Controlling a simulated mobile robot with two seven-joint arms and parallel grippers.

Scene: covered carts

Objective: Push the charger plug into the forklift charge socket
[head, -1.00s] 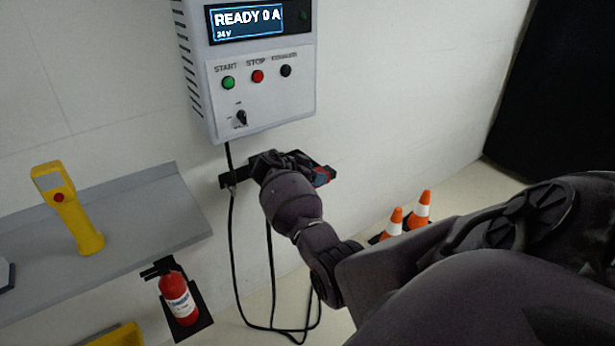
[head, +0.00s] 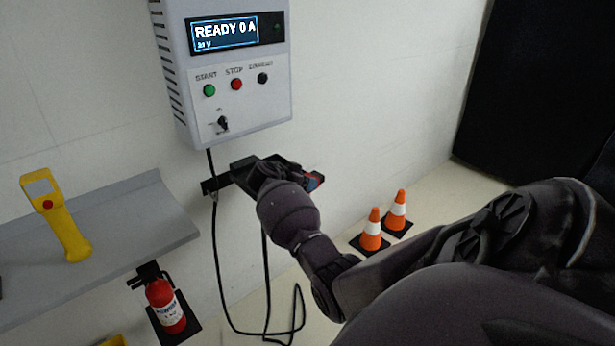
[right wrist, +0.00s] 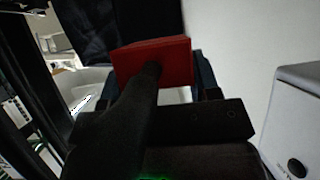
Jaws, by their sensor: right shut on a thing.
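In the head view my right gripper (head: 275,172) is at the dark wall bracket (head: 214,186) below the charger box (head: 225,75). A small red and blue patch shows just right of the gripper, probably part of the plug. In the right wrist view the charger plug (right wrist: 150,58) is a red block with a thick black lead or handle in front of it. My right gripper (right wrist: 155,88) is shut on it. Whether the plug is clear of the bracket cannot be told. The forklift charge socket is not recognisable in either view. My left gripper is not in view.
A black cable (head: 218,270) hangs from the charger box and loops near the floor. A grey shelf (head: 130,215) with a yellow handheld device (head: 55,218) is at the left, a fire extinguisher (head: 166,308) below it. Two orange cones (head: 372,230) stand by the wall. A large black surface (head: 525,90) is at right.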

